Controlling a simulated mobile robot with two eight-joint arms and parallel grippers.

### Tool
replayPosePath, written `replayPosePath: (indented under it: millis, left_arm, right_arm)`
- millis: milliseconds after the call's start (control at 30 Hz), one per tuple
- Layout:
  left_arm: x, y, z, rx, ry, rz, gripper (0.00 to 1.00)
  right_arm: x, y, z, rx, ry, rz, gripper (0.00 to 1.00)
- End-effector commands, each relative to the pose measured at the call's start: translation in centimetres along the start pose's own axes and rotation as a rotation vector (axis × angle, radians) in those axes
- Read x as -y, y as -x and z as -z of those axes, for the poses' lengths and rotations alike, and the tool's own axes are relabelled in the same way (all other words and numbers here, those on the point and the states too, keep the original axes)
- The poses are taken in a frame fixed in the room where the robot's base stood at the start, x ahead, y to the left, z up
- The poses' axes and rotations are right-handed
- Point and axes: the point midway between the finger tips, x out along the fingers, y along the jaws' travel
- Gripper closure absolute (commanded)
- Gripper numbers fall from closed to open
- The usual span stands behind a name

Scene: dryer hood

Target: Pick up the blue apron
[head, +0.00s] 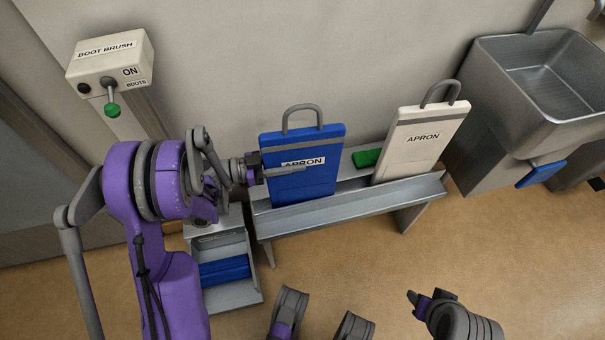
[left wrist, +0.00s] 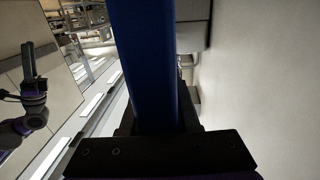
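The blue apron (head: 310,185) is a flat blue panel with a grey loop handle on top and a label reading APRON. It stands upright in the grey metal rack (head: 340,214) against the wall. My left gripper (head: 288,171) is at its left edge, with one finger across the front over the label. The other finger is hidden behind it. In the left wrist view the blue apron (left wrist: 145,60) fills the space between the dark fingers, with no visible gap on either side. My right gripper (head: 428,298) is low at the right, away from the rack, its finger opening unclear.
A white apron (head: 420,140) stands at the rack's right, with a green block (head: 366,158) between the aprons. A steel sink (head: 540,90) is further right. A boot brush box (head: 108,62) is at upper left. A grey tray with a blue brush (head: 224,270) sits below left.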

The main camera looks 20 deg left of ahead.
Motion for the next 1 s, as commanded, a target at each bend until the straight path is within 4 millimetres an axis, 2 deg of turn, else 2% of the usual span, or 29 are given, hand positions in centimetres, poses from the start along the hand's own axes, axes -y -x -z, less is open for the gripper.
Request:
replayPosePath:
  millis: [33,100,133,1000]
  left_arm:
    - [0.0,0.01,-0.01,0.0,0.0,0.0,0.85]
    - [0.0,0.01,-0.01,0.0,0.0,0.0,0.98]
    - [0.0,0.01,-0.01,0.0,0.0,0.0,1.0]
    - [0.0,0.02,-0.02,0.0,0.0,0.0,1.0]
  right_arm:
    - [0.0,0.0,0.0,0.0,0.0,0.0,0.5]
    - [0.0,0.0,0.0,0.0,0.0,0.0,0.5]
    - [0.0,0.0,0.0,0.0,0.0,0.0,0.5]
    - [0.0,0.0,0.0,0.0,0.0,0.0,0.5]
